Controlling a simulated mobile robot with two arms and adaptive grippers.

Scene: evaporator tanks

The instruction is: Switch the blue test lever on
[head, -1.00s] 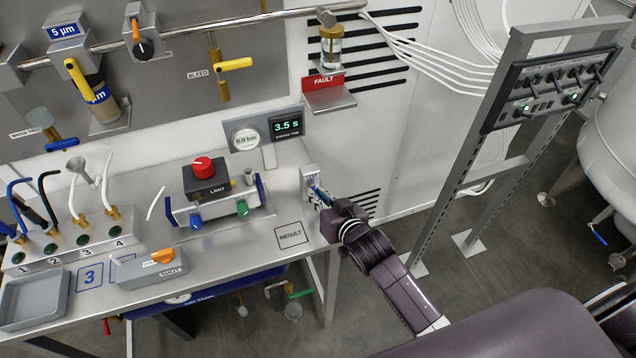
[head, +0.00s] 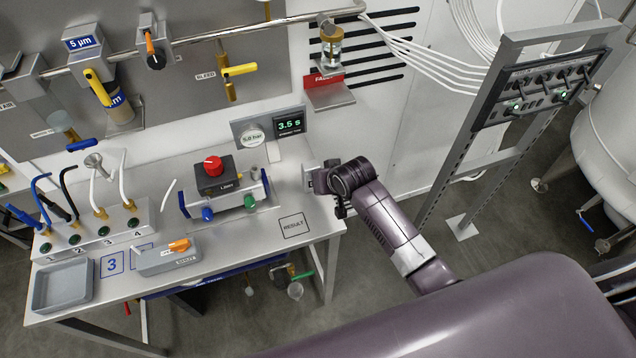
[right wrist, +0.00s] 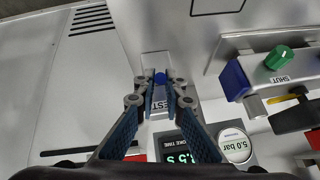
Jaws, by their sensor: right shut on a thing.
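The blue test lever (right wrist: 160,77) shows in the right wrist view as a small blue knob on a light plate (right wrist: 157,63) lettered TEST. My right gripper (right wrist: 160,84) has its two fingertips closed around the knob. In the head view the lever's plate (head: 308,178) stands at the bench's right end. My right gripper (head: 320,181) is against it there and hides the lever. The display (head: 289,124) behind reads 3.5 s, and the round gauge (head: 252,137) beside it reads 5.0 bar. My left gripper is in neither current view.
The valve block with a red knob (head: 213,163) stands left of the lever. The RESULT square (head: 294,225) on the bench is bare. A red FAULT holder (head: 329,92) is on the wall above. A framed control panel (head: 545,88) stands to the right.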

